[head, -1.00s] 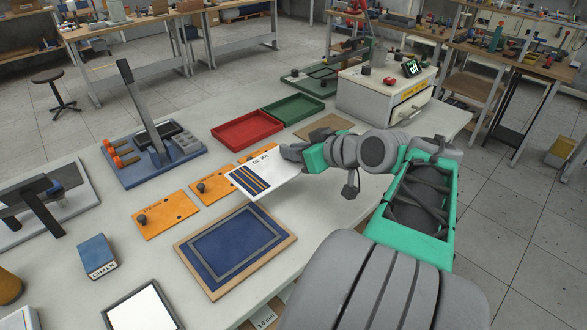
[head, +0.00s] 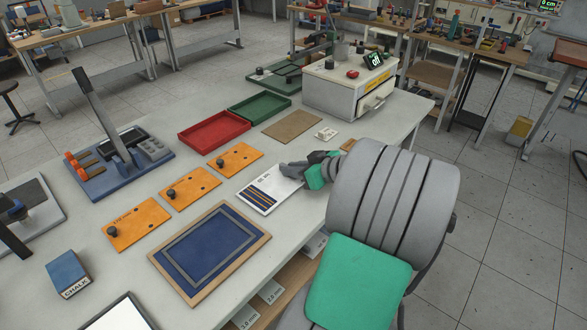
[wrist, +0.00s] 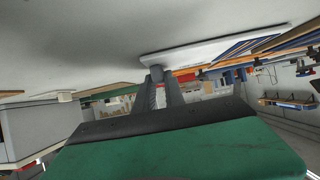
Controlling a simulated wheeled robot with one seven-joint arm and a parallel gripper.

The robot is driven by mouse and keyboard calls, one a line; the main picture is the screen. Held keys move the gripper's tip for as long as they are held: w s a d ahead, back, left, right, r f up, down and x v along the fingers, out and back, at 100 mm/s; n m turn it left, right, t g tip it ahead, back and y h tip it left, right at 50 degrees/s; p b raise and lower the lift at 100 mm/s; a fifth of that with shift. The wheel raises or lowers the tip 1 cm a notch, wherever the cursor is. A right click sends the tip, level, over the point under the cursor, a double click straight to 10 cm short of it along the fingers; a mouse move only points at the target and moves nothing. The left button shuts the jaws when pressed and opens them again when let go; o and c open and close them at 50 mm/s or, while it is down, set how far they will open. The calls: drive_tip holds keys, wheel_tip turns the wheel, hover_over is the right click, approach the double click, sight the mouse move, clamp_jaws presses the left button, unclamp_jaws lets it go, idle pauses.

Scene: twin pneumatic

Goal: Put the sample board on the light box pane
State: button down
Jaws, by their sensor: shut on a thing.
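The sample board (head: 270,190) is a white sheet with dark blue and orange stripes, in the middle of the head view. My gripper (head: 293,170) is shut on its far right end. In the wrist view, the fingers (wrist: 166,80) reach the edge of the board (wrist: 215,44), which runs to the right. The light box pane (head: 120,315) is a bright white panel in a dark frame at the bottom left, partly cut off. It looks empty.
A wood-framed blue screen (head: 177,273) lies between the board and the pane. Orange plates with black knobs (head: 190,187) lie left of the board. A blue chalk box (head: 68,273) stands near the pane. Red (head: 213,144) and green (head: 260,119) trays are farther back.

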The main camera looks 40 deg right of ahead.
drive_tip(key=c, duration=1.4)
unclamp_jaws()
drive_tip(key=shift+f, duration=0.1)
